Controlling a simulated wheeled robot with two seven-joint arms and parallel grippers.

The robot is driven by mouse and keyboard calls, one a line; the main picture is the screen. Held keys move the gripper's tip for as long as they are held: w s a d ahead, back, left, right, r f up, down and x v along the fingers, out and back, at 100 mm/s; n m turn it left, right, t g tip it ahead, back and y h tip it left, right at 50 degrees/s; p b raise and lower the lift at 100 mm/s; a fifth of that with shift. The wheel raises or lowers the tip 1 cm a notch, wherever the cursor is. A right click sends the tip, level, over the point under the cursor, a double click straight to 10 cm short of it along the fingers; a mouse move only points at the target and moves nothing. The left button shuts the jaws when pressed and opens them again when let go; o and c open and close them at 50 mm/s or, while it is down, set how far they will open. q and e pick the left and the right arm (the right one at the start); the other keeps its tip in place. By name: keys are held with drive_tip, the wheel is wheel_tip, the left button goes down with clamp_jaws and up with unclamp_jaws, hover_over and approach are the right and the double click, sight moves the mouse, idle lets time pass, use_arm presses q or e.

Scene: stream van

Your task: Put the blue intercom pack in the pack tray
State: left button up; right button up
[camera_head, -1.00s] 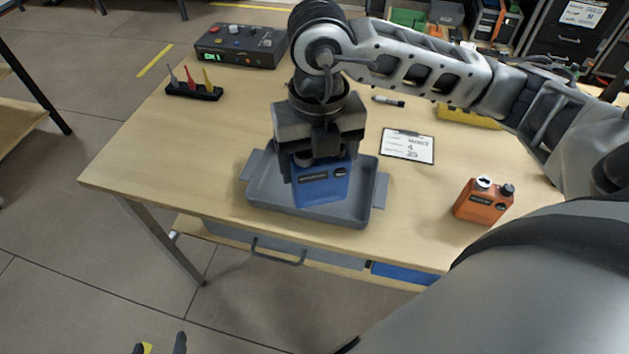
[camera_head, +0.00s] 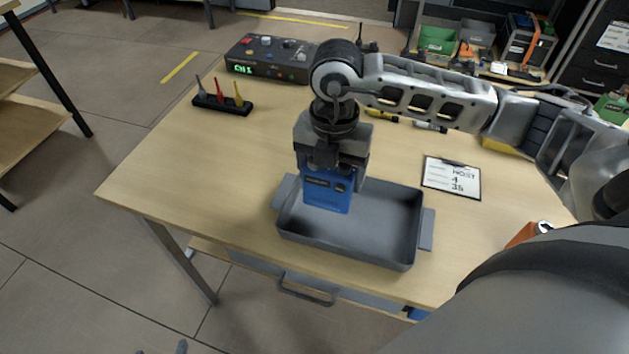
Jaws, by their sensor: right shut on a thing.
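The blue intercom pack (camera_head: 328,190) is upright in the jaws of my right gripper (camera_head: 331,165), which is shut on its upper part. The pack is over the left part of the grey pack tray (camera_head: 395,225), near the tray's back left corner. I cannot tell whether its lower edge touches the tray floor. The rest of the tray is empty. My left gripper (camera_head: 170,348) shows only as dark tips at the bottom edge, far from the table, and its opening cannot be judged.
An orange pack (camera_head: 528,234) is partly hidden by my arm at the right. A clipboard (camera_head: 452,178) lies right of the tray. A control box (camera_head: 270,58) and a rack of coloured tools (camera_head: 222,103) stand at the back left. The table's left front is clear.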

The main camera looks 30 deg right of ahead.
sight(327, 184)
drive_tip(key=shift+w+f, duration=0.35)
drive_tip(key=shift+f, duration=0.15)
drive_tip(key=shift+w+d+f+b, duration=0.1)
drive_tip(key=shift+f+b, duration=0.25)
drive_tip(key=shift+b, duration=0.1)
drive_tip(key=f+b, duration=0.2)
drive_tip(key=shift+w+f, duration=0.3)
drive_tip(key=shift+f, duration=0.35)
drive_tip(key=shift+s+r, duration=0.1)
drive_tip(key=shift+r, duration=0.05)
drive_tip(key=o, duration=1.1)
use_arm(q)
drive_tip(key=shift+w+d+f, duration=0.15)
drive_tip(key=shift+w+f, duration=0.1)
drive_tip(key=shift+f, duration=0.45)
